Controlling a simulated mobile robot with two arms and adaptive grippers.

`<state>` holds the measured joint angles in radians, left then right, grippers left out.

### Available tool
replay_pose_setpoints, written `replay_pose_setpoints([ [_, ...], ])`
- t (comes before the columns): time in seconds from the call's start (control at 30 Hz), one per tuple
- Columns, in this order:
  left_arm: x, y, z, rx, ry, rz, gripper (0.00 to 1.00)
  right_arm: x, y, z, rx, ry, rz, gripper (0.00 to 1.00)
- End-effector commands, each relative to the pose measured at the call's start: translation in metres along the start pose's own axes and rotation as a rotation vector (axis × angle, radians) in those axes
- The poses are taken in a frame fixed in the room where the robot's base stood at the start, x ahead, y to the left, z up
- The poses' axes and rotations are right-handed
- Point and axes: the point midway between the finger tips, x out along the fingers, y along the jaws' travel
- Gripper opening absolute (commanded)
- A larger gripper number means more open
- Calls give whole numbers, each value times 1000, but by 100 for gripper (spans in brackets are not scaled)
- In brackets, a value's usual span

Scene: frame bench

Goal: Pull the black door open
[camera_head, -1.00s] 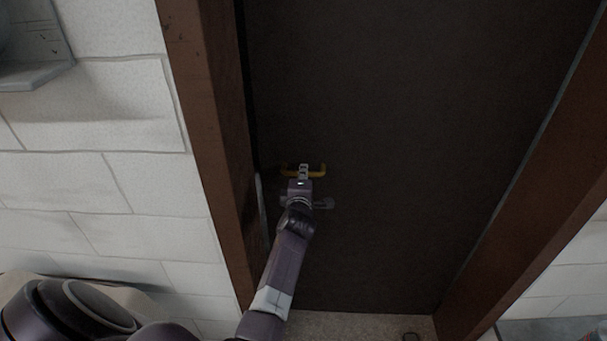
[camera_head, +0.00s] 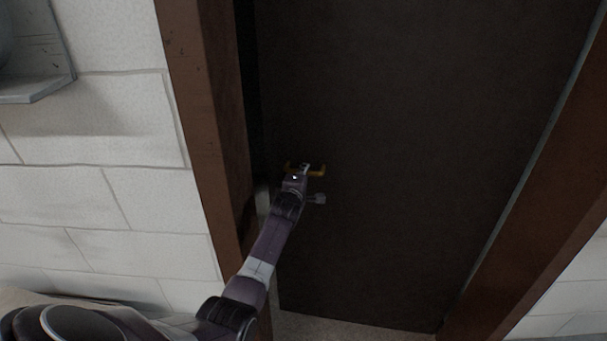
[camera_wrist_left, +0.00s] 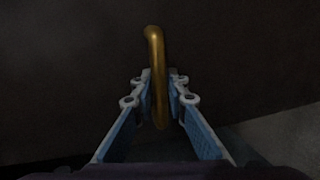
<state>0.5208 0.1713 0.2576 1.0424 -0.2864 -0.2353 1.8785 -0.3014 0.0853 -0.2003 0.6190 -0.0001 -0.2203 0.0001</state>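The black door (camera_head: 400,150) fills the middle of the head view. It stands slightly ajar, with a dark gap along its left edge beside the brown frame. A yellow-gold handle (camera_head: 318,172) is on the door near that edge. My left gripper (camera_head: 304,168) is at the handle and partly covers it. In the left wrist view, the gold bar of the handle (camera_wrist_left: 156,62) passes between the two fingers of my left gripper (camera_wrist_left: 162,85), which are closed around it. My right gripper is out of view.
The brown door frame has a left post (camera_head: 207,120) close to my left arm and a right post (camera_head: 530,220). A white block wall (camera_head: 90,200) lies to the left, with a grey ledge (camera_head: 40,85) at upper left. Pale floor (camera_head: 350,328) shows below the door.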

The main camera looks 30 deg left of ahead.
Motion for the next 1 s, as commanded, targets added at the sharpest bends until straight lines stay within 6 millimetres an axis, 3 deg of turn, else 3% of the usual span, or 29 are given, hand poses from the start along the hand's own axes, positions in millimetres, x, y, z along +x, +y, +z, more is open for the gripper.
replay_pose_setpoints([
  [0.13, 0, -1, 0, -1, 0, -2, 30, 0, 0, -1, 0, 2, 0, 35],
  [0.57, -7, -1, -2, 0, 3, -1, 30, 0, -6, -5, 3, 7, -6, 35],
  [1.0, -68, -1, 0, -2, 1, -1, 30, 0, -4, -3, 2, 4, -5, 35],
])
